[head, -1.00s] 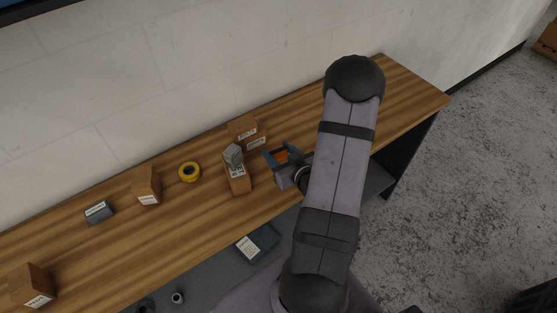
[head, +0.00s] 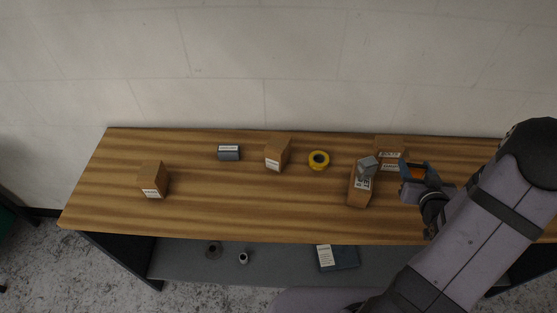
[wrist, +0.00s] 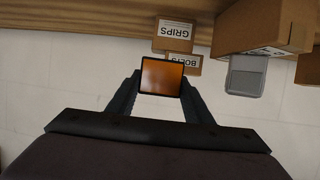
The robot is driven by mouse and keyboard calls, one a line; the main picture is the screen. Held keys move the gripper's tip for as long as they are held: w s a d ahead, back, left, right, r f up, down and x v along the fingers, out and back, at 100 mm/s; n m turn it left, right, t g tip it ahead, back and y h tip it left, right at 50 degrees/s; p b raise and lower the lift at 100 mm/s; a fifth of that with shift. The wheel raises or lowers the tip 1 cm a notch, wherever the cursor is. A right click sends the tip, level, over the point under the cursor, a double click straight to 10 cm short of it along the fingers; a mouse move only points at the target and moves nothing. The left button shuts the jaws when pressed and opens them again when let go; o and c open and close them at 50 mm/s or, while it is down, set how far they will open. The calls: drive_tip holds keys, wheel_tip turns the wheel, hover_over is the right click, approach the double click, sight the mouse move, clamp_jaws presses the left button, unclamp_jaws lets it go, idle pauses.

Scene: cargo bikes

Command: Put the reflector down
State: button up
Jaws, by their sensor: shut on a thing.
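The reflector (wrist: 161,77) is a flat orange square with a dark rim, held between the two fingertips of my gripper (wrist: 160,84) in the wrist view. In the head view a bit of the orange reflector (head: 417,172) shows between the blue-grey fingers of my gripper (head: 412,173). My gripper is at the right part of the wooden bench top (head: 250,210), just right of a carton with a grey piece on it. The reflector appears held off the wood; the exact gap is unclear.
Close to my gripper are a carton (head: 358,190) topped by a grey piece (head: 367,163) and cartons (head: 390,147) behind. The bench front between is clear.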

drive_tip(key=w+a+r+b, duration=0.1)
drive_tip(key=w, duration=0.3)
drive_tip(key=w+a+r+b, duration=0.1)
drive_tip(key=w+a+r, duration=0.1)
drive_tip(key=w, duration=0.3)
drive_tip(key=w+a+r+b, duration=0.1)
drive_tip(key=w+a, duration=0.1)
drive_tip(key=w, duration=0.2)
drive_tip(key=shift+w+r, duration=0.2)
drive_tip(key=shift+r, duration=0.15)
drive_tip(key=w+a+r+n+y+b, duration=0.1)
drive_tip(key=w+a, duration=0.3)
drive_tip(key=a, duration=0.3)
drive_tip(key=w+a+r+n+y+b, duration=0.1)
drive_tip(key=w+a+b, duration=0.15)
drive_tip(key=a, duration=0.45)
drive_tip(key=n+g+y+b, duration=0.4)
drive_tip(key=n+y+b, duration=0.2)
drive_tip(key=n+y, duration=0.25)
hover_over(196, 174)
wheel_tip(196, 174, down, 7)
drive_tip(key=shift+y, duration=0.35)
drive_tip(key=shift+f+p, duration=0.95)
drive_tip(key=shift+f, duration=4.05)
drive_tip(key=shift+f, duration=0.15)
